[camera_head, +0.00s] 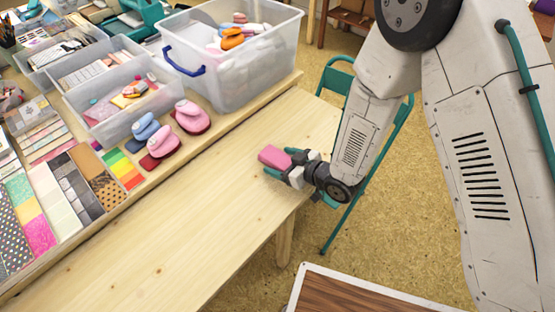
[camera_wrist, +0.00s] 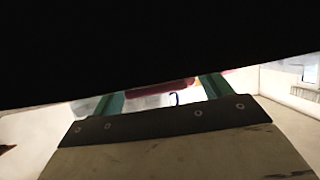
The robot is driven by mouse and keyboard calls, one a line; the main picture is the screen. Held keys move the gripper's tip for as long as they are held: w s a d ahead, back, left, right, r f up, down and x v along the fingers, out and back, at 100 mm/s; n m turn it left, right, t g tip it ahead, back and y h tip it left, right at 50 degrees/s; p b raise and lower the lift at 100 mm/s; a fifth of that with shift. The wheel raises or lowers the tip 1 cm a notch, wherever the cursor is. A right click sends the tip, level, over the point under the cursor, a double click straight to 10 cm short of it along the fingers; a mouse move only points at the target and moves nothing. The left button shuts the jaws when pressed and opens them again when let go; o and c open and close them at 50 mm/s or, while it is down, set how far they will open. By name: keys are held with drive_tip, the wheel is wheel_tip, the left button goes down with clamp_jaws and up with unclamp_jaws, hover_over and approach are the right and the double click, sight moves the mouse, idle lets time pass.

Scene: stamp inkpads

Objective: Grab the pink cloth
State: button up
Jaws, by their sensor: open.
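A pink block-like piece (camera_head: 273,157), which I take for the pink cloth, is at the right end of the wooden table. My gripper (camera_head: 281,162) reaches it from the right, with its teal fingers open on either side of the piece. I cannot tell whether they touch it or whether it rests on the table. In the wrist view my two teal fingers (camera_wrist: 162,94) stand apart, with a dark red strip (camera_wrist: 163,87) between them. A large black shape hides most of that view.
The wooden table (camera_head: 165,250) is bare in front. Pink and blue stamp-like pieces (camera_head: 192,115) stand on the raised back board. Behind them is a clear bin (camera_head: 270,75) with a blue handle. A green chair (camera_head: 345,80) stands beyond the table's right end.

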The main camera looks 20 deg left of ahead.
drive_tip(key=c, duration=1.1)
drive_tip(key=shift+o, duration=0.2)
drive_tip(key=shift+r, duration=0.1)
